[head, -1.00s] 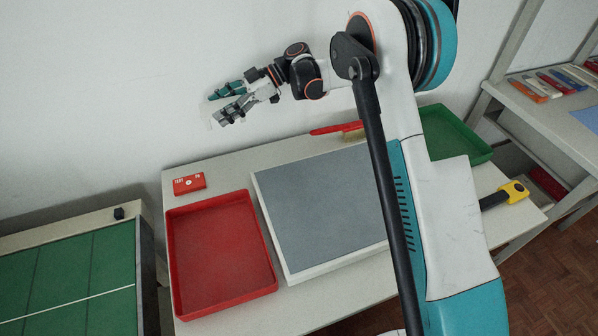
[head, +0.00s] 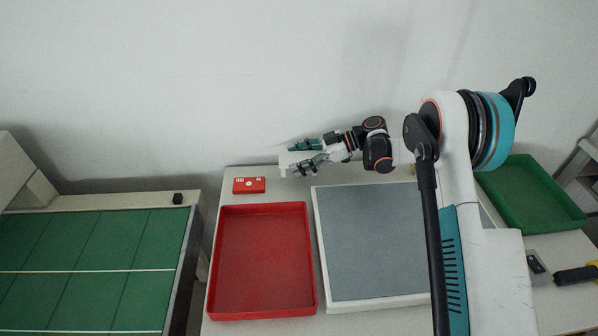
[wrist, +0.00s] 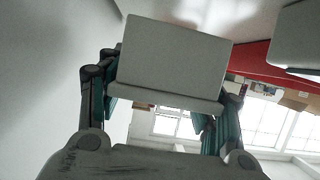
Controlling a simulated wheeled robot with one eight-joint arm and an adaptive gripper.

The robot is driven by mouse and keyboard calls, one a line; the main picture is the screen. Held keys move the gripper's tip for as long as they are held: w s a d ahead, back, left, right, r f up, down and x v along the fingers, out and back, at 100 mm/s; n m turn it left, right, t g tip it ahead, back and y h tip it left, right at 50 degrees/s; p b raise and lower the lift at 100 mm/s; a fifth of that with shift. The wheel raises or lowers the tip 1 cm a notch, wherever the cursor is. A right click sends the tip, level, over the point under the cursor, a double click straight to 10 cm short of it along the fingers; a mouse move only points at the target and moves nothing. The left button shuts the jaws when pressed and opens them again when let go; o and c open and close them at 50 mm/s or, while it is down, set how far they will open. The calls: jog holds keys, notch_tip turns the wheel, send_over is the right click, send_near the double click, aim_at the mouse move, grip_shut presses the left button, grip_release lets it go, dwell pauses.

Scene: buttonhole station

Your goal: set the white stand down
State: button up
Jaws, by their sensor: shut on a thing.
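The white stand (head: 287,159) is a pale block held at the end of my gripper (head: 305,156), near the table's back left edge in the head view. It hardly stands out from the pale wall there. In the wrist view the stand (wrist: 175,62) is a plain light block with a wider lip, between the two fingers of my gripper (wrist: 168,100). The gripper is shut on it. Whether the stand touches the table cannot be told.
A red box with a button (head: 249,185) lies on the table just left of and below the gripper. A red tray (head: 311,262) and a grey board with a white frame (head: 318,240) are in front. A green tray (head: 573,222) is at the right. The wall is close behind.

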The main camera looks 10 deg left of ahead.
notch_tip(320, 180, down, 4)
jog(key=shift+f+b, duration=0.1)
jog(key=shift+b, duration=0.6)
jog(key=o, duration=1.1)
jog(key=shift+o, duration=0.2)
